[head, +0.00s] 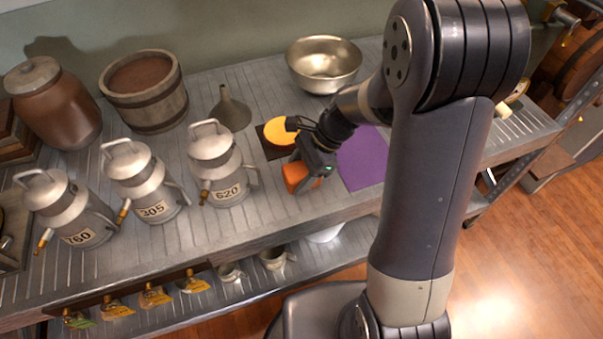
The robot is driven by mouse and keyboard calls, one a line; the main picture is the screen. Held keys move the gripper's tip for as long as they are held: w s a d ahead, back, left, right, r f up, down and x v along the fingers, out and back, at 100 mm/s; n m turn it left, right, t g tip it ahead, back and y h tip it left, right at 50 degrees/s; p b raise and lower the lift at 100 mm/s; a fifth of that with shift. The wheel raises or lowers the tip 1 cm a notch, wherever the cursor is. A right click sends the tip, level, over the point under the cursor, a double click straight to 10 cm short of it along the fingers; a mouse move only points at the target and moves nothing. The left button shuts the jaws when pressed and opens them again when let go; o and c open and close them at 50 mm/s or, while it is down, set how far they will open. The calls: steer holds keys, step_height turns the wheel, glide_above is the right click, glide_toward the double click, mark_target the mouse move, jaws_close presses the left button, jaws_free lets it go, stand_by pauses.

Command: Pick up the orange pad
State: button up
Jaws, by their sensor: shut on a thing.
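An orange pad (296,174) shows at the lower end of my gripper (309,176), over the front part of the grey slatted table. My gripper is shut on it, and the dark jaws cover part of it. I cannot tell whether the pad touches the table top or hangs just above it.
A yellow-orange disc (277,129) lies on a dark square (271,150) behind my gripper. A purple sheet (364,160) lies to the right. Several metal cans stand on the left, the nearest labelled 620 (220,175). A funnel (231,110) and metal bowl (324,65) stand behind.

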mark_target(298, 170)
steer(key=shift+r, duration=0.1)
step_height(298, 170, up, 10)
steer(key=shift+f+p, duration=0.1)
steer(key=shift+p, duration=1.05)
steer(key=o, duration=0.4)
steer(key=shift+c, duration=1.5)
